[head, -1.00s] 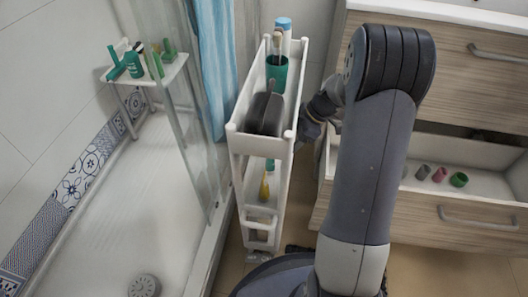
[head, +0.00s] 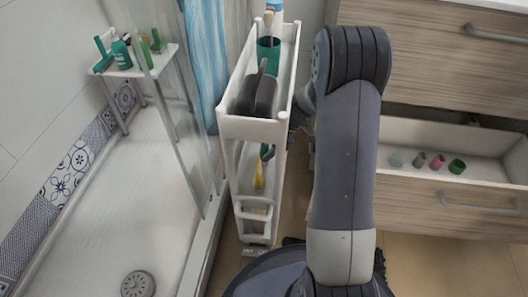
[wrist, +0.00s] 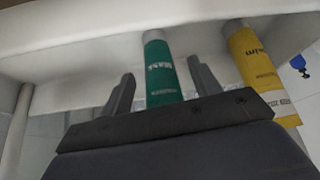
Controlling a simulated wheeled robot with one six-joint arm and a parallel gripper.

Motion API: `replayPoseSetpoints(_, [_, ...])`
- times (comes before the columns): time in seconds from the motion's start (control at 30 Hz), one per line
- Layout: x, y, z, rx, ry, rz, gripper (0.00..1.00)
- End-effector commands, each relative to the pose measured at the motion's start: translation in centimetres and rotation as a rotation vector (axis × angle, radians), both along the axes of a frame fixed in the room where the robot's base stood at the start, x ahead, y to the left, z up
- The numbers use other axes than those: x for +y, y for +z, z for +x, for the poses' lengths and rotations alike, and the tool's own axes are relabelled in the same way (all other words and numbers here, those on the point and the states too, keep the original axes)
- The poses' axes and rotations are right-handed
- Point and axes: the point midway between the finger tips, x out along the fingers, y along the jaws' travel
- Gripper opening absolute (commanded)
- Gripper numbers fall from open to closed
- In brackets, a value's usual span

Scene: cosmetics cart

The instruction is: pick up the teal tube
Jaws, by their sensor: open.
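The teal tube (wrist: 162,75) with a pale cap end and lettering stands out in the wrist view, between the two fingers of my gripper (wrist: 164,82). The fingers are open, one on each side, and do not visibly close on it. Its lower part is hidden behind the gripper body. In the head view a small piece of teal (head: 267,152) shows on the cart's lower shelf, mostly hidden. My gripper is hidden there behind my arm and the cart.
A yellow tube (wrist: 258,65) stands close to the right finger. The white cart's upper tray (head: 247,127) holds a dark object (head: 258,95) and a teal cup (head: 268,55). An open drawer (head: 450,132) with several small items is at right. A glass shower screen is left.

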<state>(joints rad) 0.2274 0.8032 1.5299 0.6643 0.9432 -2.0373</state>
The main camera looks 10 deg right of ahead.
Motion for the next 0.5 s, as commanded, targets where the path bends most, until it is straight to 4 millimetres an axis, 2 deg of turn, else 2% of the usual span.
replayPoseSetpoints(0.07, [-0.01, 0.06, 0.0, 0.0, 0.0, 0.0, 0.58])
replayPoseSetpoints(0.5, [-0.02, 0.07, -0.01, 0.0, 0.0, 0.0, 0.22])
